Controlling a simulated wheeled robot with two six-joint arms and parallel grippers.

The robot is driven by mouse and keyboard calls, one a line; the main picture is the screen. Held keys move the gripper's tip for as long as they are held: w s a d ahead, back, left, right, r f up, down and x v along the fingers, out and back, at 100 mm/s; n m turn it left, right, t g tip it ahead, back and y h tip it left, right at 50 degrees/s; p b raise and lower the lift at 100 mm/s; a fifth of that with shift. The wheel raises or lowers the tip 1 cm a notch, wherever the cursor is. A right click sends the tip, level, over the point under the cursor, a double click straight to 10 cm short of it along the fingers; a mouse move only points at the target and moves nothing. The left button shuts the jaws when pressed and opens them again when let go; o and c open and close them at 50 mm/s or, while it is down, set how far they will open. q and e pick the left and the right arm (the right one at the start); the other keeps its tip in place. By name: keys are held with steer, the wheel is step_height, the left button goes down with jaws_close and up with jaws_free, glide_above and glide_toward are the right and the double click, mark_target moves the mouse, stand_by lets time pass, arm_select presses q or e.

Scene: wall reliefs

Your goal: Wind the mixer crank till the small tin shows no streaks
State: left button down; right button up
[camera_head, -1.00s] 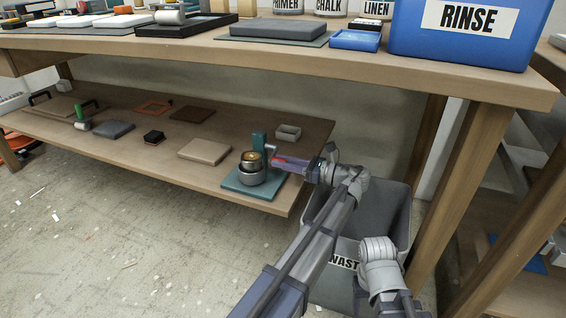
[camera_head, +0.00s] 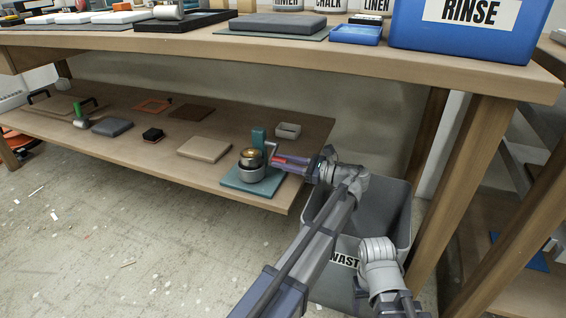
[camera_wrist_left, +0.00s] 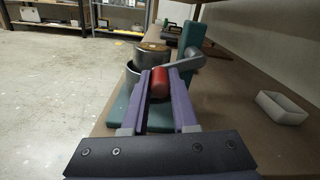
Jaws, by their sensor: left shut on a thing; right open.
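The mixer stands on a teal base plate (camera_head: 232,183) with a teal upright (camera_head: 258,138) on the low shelf. A grey metal cup (camera_head: 251,173) sits on it, and the small tin (camera_head: 251,153) with a brownish-gold top is above the cup. Its surface is too small to tell streaks. The grey crank arm (camera_wrist_left: 186,64) reaches from the upright toward my gripper. My left gripper (camera_head: 282,160) is shut on the red crank handle (camera_wrist_left: 160,83), which lies between the purple fingers. Only links of my right arm show; its gripper is out of view.
A small light tray (camera_head: 288,131) lies behind the mixer. A beige block (camera_head: 204,149) and several other pieces lie left on the shelf. The tabletop (camera_head: 200,42) overhangs above. A grey waste bin (camera_head: 400,215) stands by the shelf's right end.

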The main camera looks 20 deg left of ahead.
arm_select(q)
steer(key=c, duration=0.7)
jaws_free()
steer(key=shift+s+d, duration=0.2)
steer(key=shift+d, duration=3.75)
